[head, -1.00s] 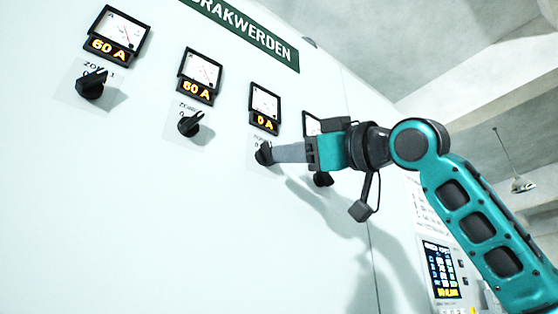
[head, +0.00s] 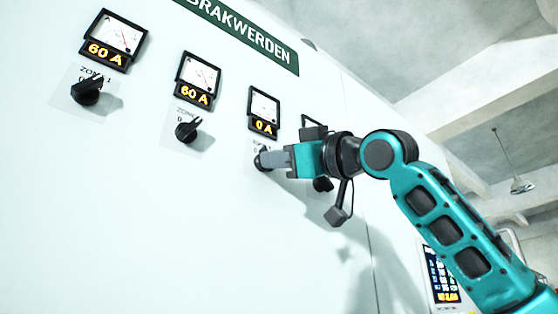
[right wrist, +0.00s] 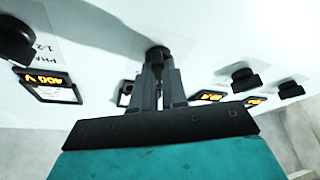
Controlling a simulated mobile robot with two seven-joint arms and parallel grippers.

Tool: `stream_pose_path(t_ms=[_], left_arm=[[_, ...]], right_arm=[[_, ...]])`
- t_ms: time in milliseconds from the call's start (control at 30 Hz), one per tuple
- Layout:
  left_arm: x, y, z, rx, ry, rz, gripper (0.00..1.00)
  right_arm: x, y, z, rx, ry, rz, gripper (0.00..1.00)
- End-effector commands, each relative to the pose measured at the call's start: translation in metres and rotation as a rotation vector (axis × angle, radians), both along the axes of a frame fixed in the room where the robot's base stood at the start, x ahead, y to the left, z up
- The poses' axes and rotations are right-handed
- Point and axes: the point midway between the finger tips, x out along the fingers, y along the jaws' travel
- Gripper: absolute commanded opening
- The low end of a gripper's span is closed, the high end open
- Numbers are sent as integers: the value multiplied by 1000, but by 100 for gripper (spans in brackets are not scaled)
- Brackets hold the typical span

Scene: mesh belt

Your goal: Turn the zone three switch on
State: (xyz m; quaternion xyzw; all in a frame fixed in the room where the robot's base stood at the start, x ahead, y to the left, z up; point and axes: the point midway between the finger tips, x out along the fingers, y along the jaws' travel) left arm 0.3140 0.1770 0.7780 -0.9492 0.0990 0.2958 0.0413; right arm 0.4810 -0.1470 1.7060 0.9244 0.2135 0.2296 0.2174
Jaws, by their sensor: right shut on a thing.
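The zone three switch (head: 260,162) is a small black rotary knob on the white panel, under a meter (head: 263,112) reading 0 A. My right gripper (head: 267,159) is shut on this knob, its grey fingers covering much of it. In the right wrist view the knob (right wrist: 157,52) sits at the tips of my right gripper (right wrist: 158,66). The knob's label and exact pointer angle are mostly hidden. My left gripper is not in view.
The zone one knob (head: 87,91) and zone two knob (head: 188,130) are to the left, each under a meter reading 60 A. Another black knob (head: 323,184) lies close behind my right gripper. A control display (head: 440,276) is at lower right.

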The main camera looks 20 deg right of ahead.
Motion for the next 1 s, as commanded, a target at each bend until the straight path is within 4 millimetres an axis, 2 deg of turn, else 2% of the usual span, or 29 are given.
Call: stream_pose_path(t_ms=[567, 1000], left_arm=[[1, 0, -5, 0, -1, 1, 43], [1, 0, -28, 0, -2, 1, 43]], right_arm=[[0, 1, -2, 55, 21, 1, 0], [-1, 6, -5, 380, 140, 5, 0]])
